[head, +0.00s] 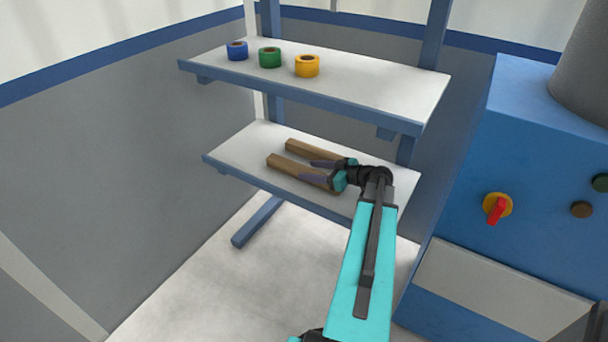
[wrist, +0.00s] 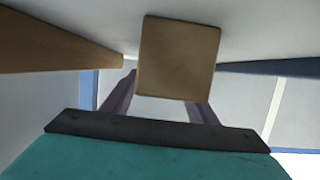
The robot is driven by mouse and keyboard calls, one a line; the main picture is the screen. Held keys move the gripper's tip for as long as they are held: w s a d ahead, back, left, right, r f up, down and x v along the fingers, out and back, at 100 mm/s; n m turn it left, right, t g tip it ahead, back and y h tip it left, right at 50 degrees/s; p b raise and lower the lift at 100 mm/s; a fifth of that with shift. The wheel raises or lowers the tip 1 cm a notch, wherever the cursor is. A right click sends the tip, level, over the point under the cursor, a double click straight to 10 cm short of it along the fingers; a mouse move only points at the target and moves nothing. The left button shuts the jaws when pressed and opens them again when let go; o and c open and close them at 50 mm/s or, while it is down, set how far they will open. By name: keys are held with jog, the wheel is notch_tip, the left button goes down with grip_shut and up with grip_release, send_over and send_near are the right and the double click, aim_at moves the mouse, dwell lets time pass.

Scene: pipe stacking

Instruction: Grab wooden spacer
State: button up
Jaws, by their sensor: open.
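Two wooden spacers lie side by side on the lower white shelf (head: 246,150). My gripper (head: 307,170) reaches in from the right along the near spacer (head: 284,164), with its fingers open, one on either side of it. In the wrist view, the near spacer's square end (wrist: 178,57) faces the camera between the two dark fingers, which are partly hidden behind it. Whether either finger touches it cannot be told. The far spacer (head: 304,148) lies just beyond the gripper; it also shows at the left in the wrist view (wrist: 50,42).
An upper shelf (head: 380,90) above holds a blue tape roll (head: 237,50), a green one (head: 269,57) and a yellow one (head: 307,66). A blue machine cabinet (head: 450,200) with a red switch stands close on the right. The lower shelf's left end is bare.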

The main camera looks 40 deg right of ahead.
jog(key=shift+w+a+f, duration=0.15)
jog(key=shift+w+f, duration=0.05)
jog(key=shift+w, duration=0.3)
jog(key=c, duration=1.3)
